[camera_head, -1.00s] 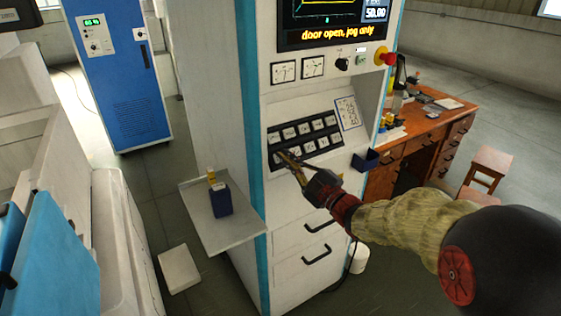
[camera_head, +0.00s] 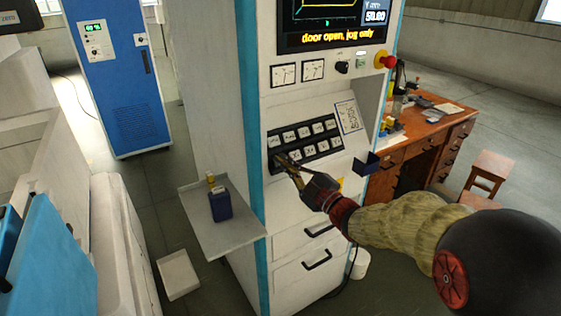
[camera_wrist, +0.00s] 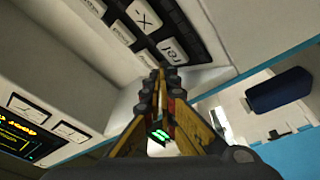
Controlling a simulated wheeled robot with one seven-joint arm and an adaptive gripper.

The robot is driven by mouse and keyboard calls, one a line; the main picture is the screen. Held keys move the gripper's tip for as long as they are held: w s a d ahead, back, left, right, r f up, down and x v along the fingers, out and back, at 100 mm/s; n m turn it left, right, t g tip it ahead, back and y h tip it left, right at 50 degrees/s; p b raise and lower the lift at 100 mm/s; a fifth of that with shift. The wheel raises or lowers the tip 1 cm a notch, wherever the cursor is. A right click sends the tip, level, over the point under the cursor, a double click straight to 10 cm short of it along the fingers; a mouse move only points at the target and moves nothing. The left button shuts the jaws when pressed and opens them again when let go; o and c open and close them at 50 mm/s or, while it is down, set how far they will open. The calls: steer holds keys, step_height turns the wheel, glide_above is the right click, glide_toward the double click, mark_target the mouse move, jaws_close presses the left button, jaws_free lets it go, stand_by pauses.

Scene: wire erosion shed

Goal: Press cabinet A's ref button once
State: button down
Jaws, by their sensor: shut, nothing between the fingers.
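The white cabinet (camera_head: 290,215) with a blue-green edge strip carries a sloping black keypad (camera_head: 267,139) with two rows of pale buttons. No letter A shows on it. In the wrist view, the ref button (camera_wrist: 172,51) is at the keypad's corner, beside the X- button (camera_wrist: 143,14), both inverted. My gripper (camera_head: 279,158) is shut and empty, its tips over the keypad's lower-left corner in the head view and covering part of it. In the wrist view my gripper (camera_wrist: 161,73) has its tips just below the ref button. I cannot tell whether they touch.
A shelf (camera_head: 225,238) with a blue container (camera_head: 221,204) juts out at the cabinet's left. A small dark bin (camera_head: 366,162) sits right of the keypad. A red emergency knob (camera_head: 387,61) is above. The screen (camera_head: 333,37) reads "door open, jog only".

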steer(key=shift+f, duration=0.1)
stand_by(0.7)
steer(key=shift+w+a+f+b, duration=0.15)
steer(key=shift+w+a+b, duration=0.1)
steer(key=shift+b, duration=0.3)
steer(key=shift+w+a+f+b, duration=0.1)
steer(key=shift+w+f+b, duration=0.15)
steer(key=shift+b, duration=0.1)
stand_by(0.5)
steer(key=shift+r, duration=0.1)
steer(key=shift+s+d+r, duration=0.35)
steer(key=shift+s+r, duration=0.1)
steer(key=shift+s, duration=0.1)
stand_by(0.3)
steer(key=shift+s+d+r+p, duration=0.3)
steer(key=shift+s+d+r, duration=0.3)
steer(key=shift+s+r, duration=0.2)
steer(key=shift+s+d+r+p, duration=0.25)
steer(key=shift+s+d+r, duration=0.35)
steer(key=shift+s, duration=0.25)
